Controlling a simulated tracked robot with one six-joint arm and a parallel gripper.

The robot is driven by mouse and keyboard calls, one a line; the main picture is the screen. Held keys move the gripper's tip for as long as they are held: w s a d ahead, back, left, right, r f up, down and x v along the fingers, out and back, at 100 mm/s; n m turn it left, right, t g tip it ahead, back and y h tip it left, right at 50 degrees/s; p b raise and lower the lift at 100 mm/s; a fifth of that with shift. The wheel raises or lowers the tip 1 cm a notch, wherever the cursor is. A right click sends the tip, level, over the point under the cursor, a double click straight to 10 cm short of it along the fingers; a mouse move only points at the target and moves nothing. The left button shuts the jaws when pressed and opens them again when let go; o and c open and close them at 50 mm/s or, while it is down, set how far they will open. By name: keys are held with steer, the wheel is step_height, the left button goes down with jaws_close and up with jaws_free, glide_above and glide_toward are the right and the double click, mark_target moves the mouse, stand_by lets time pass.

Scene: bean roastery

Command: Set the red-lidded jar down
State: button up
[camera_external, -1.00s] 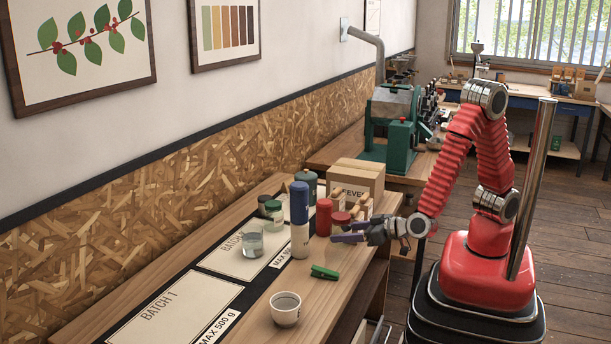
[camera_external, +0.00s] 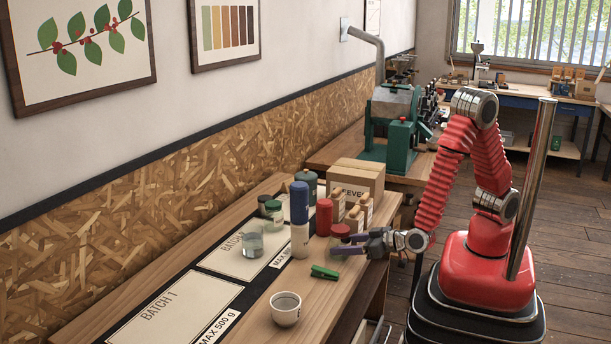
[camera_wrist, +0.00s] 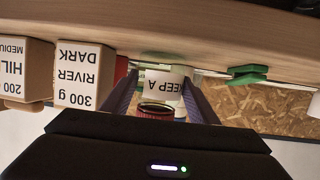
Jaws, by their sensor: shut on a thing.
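The red-lidded jar (camera_external: 340,231) is between the fingers of my gripper (camera_external: 346,246), over the right edge of the bench in the external view. Only its dark red lid shows clearly there; my gripper hides most of its body. In the wrist view the red rim of the jar (camera_wrist: 155,110) shows between the two purple fingers of my gripper (camera_wrist: 155,95). My gripper is shut on the jar. I cannot tell whether the jar's base touches the bench top.
A tall blue-capped bottle (camera_external: 300,225), a red canister (camera_external: 324,217) and several labelled bags (camera_external: 354,221) stand close by. A green clip (camera_external: 324,272) and a white cup (camera_external: 285,310) lie nearer the camera. The Batch 1 mat (camera_external: 180,308) is clear.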

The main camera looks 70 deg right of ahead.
steer(key=o, duration=1.1)
steer(key=shift+o, duration=0.2)
steer(key=shift+r, duration=0.1)
steer(key=shift+s+a+r, duration=0.1)
steer(key=shift+s+r, duration=0.1)
steer(key=shift+s, duration=0.45)
steer(key=d+v, duration=0.1)
steer(key=v, duration=0.9)
steer(key=shift+s+a+r, duration=0.15)
steer(key=shift+s+a, duration=0.15)
steer(key=shift+a, duration=0.2)
steer(key=shift+w, duration=0.1)
